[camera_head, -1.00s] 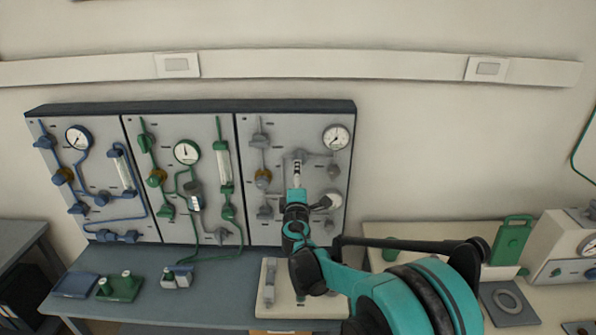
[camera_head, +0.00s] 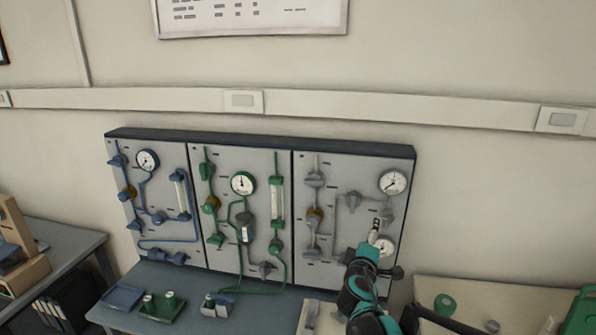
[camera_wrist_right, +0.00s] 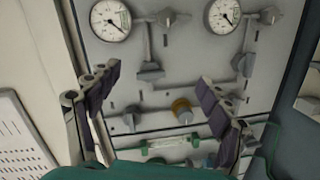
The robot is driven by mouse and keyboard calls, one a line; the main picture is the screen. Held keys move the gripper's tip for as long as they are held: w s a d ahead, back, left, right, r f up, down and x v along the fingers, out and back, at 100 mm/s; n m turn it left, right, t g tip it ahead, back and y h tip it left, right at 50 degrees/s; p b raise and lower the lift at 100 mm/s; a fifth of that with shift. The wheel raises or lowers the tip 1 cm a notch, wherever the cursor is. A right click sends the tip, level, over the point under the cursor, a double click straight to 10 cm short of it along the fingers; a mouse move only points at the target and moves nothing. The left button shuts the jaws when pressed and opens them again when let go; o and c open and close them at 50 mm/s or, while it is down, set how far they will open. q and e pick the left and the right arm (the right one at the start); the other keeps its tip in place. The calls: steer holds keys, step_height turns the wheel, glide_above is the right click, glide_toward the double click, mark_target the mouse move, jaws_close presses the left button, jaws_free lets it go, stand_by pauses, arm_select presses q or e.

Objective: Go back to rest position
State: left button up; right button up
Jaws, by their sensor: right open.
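My right gripper (camera_head: 375,232) is in front of the lower right part of the grey-piped panel (camera_head: 335,185), partly covering its lower gauge. In the right wrist view the two dark fingers of my right gripper (camera_wrist_right: 158,103) are spread apart with nothing between them. Beyond them the panel face shows two round gauges (camera_wrist_right: 110,20), grey knobs (camera_wrist_right: 148,72) and a brass fitting (camera_wrist_right: 182,110). My left gripper is in neither view.
Blue-piped (camera_head: 155,205) and green-piped (camera_head: 240,215) panels stand left of the grey one. A blue tray (camera_head: 122,297) and a green block (camera_head: 163,306) lie on the bench in front. A pale bench (camera_head: 470,296) holds green items at right.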

steer(key=s+d+f+m+g, duration=0.2)
steer(key=s+f+m+g, duration=0.15)
steer(key=s, duration=0.65)
steer(key=s+a+f+m+g+y+b, duration=0.1)
steer(key=s+a+f+m+g+y, duration=0.1)
steer(key=s+f, duration=0.4)
steer(key=s+a+f+m+g+y+b, duration=0.2)
steer(key=s+a+f+m+y, duration=0.2)
steer(key=s, duration=1.1)
step_height(320, 180, down, 4)
steer(key=shift+s+a+r+m+g, duration=0.2)
steer(key=shift+s+a+m+g, duration=0.25)
steer(key=shift+a, duration=0.7)
steer(key=shift+w, duration=0.2)
